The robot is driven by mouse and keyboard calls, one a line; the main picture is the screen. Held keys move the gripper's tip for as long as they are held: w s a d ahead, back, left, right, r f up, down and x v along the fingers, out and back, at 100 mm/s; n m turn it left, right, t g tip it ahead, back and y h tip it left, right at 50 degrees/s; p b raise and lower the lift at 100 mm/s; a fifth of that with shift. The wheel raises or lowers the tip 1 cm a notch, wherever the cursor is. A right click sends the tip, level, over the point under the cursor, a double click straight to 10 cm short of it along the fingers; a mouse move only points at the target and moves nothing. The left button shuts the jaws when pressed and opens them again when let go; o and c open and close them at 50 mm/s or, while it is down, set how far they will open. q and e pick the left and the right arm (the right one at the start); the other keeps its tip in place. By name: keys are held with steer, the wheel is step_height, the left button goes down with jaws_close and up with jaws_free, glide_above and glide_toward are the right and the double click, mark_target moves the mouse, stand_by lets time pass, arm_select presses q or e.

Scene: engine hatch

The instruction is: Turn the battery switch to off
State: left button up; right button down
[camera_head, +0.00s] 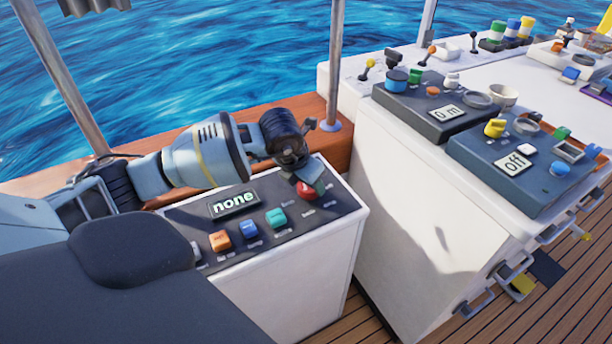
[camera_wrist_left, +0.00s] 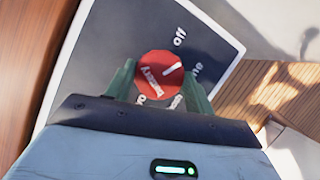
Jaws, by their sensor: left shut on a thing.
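The battery switch is a red round knob (camera_head: 306,190) at the far right end of the dark panel in the head view. In the left wrist view the knob (camera_wrist_left: 158,72) carries the word "battery" and a white pointer line. The line points up and right, between "off" and a partly hidden label ending in "ne". My left gripper (camera_head: 309,180) reaches down over the knob. Its two green fingers lie on either side of it, shut on it, in the left wrist view (camera_wrist_left: 159,88). My right gripper is not in view.
The panel's display (camera_head: 234,204) reads "none". Orange (camera_head: 220,241), blue (camera_head: 249,229) and teal (camera_head: 276,218) switches sit in a row left of the knob. A white console (camera_head: 420,200) with more controls stands to the right. Beyond the wooden rail is water.

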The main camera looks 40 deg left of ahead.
arm_select(q)
steer(key=n+y, duration=0.1)
steer(key=n, duration=0.1)
steer(key=n+p, duration=0.1)
steer(key=n, duration=0.2)
steer(key=shift+d+r+y+p, duration=0.1)
steer(key=shift+y+p, duration=0.2)
steer(key=shift+y, duration=0.1)
stand_by(0.3)
steer(key=o, duration=1)
steer(key=shift+g, duration=0.3)
steer(key=v, duration=0.7)
steer(key=shift+s+d+r+p, duration=0.15)
steer(key=shift+r+p, duration=0.15)
